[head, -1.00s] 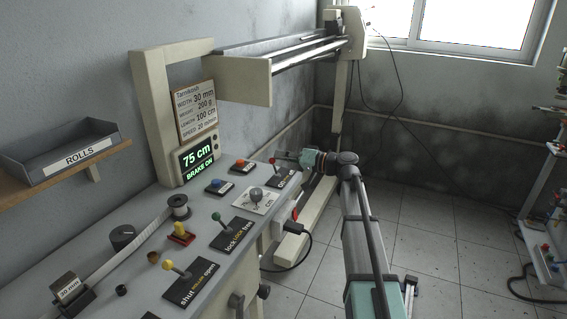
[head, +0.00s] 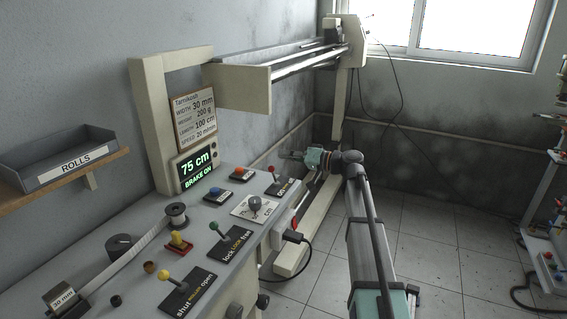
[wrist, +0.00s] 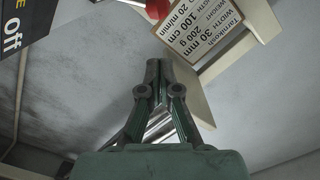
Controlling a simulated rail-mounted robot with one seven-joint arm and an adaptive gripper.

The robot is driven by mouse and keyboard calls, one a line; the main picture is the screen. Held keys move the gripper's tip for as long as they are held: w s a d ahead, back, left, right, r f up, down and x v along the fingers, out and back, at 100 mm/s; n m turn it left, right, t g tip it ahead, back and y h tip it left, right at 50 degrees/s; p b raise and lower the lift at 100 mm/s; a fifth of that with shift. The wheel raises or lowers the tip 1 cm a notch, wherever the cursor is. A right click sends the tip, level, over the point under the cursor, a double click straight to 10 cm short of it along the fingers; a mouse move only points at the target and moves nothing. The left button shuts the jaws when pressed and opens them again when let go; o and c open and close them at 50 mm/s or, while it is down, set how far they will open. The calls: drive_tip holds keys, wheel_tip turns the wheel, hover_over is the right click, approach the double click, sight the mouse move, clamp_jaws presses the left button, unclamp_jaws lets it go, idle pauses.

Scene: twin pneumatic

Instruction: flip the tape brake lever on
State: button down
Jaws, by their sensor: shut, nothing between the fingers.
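The brake lever (head: 272,169) has a red knob and stands on a dark plate (head: 280,187) at the far right end of the console. Its stem leans up and to the left in the head view. The word "on" shows at the plate's near end. My gripper (head: 282,154) is shut and empty, just above and right of the red knob, seemingly apart from it. In the wrist view the shut fingertips (wrist: 160,64) point up the picture, and a red part (wrist: 157,9) shows at the top edge. The display (head: 197,169) reads "75 cm" and "BRAKE ON".
A cream frame with a rail (head: 300,64) rises behind.

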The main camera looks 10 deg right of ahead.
drive_tip(key=v, duration=1)
drive_tip(key=shift+w+d+r+b, duration=0.15)
drive_tip(key=shift+w+b, duration=0.05)
drive_tip(key=shift+b, duration=0.15)
